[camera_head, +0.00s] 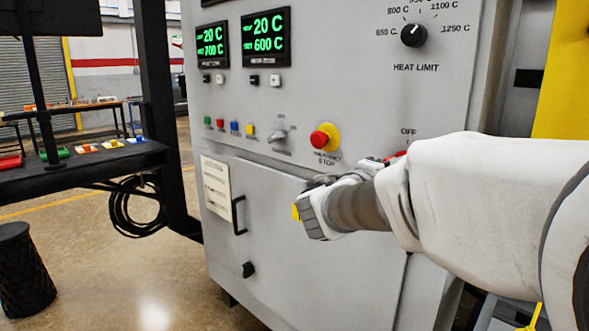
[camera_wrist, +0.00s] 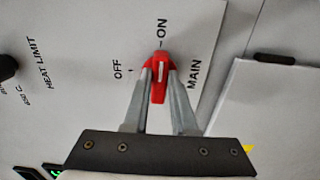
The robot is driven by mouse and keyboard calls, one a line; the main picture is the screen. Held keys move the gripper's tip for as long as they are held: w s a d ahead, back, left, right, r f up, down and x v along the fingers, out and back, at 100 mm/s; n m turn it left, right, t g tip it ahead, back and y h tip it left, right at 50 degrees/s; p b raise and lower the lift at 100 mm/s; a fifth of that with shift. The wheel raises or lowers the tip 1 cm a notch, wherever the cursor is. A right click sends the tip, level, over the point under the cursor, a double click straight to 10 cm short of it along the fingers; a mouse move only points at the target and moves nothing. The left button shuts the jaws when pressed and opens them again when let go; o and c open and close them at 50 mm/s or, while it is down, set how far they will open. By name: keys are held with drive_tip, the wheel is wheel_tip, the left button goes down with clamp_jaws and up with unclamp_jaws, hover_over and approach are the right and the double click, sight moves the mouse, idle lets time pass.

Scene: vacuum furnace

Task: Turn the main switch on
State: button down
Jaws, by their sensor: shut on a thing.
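The main switch is a red knob with a white line (camera_wrist: 159,70) on the grey panel, between the OFF and MAIN labels in the wrist view. Its white line points towards the ON mark. My gripper (camera_wrist: 160,82) is shut on the knob, one finger on each side. In the head view a small red part of the switch (camera_head: 396,155) shows below the OFF label, and my arm hides the rest. My gripper's fingertips are hidden behind the arm there.
The emergency stop (camera_head: 325,138), a red button on a yellow base, sits left of my arm. The heat limit dial (camera_head: 413,35) is above. A cabinet door with a black handle (camera_head: 238,215) is below left. A dark table (camera_head: 100,160) with coloured trays stands at far left.

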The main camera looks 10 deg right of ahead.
drive_tip(key=c, duration=0.7)
unclamp_jaws()
drive_tip(key=p+v, duration=0.2)
drive_tip(key=v, duration=1.5)
drive_tip(key=shift+s+a, duration=0.2)
